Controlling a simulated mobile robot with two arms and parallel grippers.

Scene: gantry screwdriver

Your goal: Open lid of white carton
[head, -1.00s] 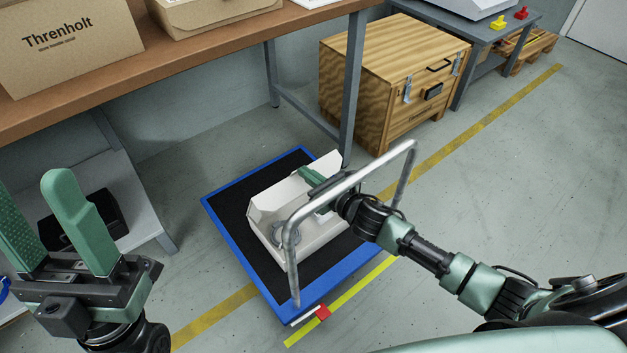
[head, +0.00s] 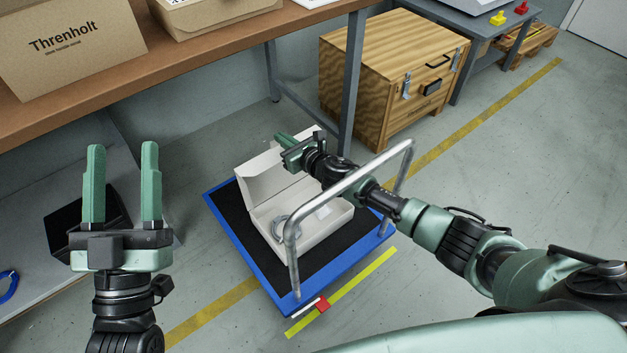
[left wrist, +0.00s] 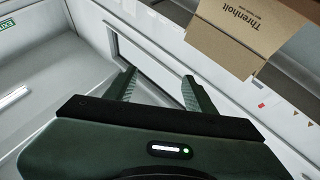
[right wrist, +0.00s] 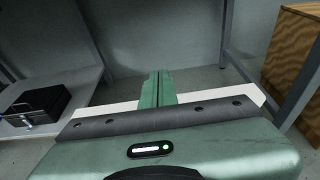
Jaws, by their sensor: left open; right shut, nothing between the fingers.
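My left gripper (head: 122,160) is open and empty, upright at the left, far from the carton.
A metal rail (head: 345,185) arches in front of the carton, with my right arm reaching past it. A workbench (head: 210,65) with brown boxes stands behind. A wooden crate (head: 385,75) is at the back right. The floor at right is clear.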

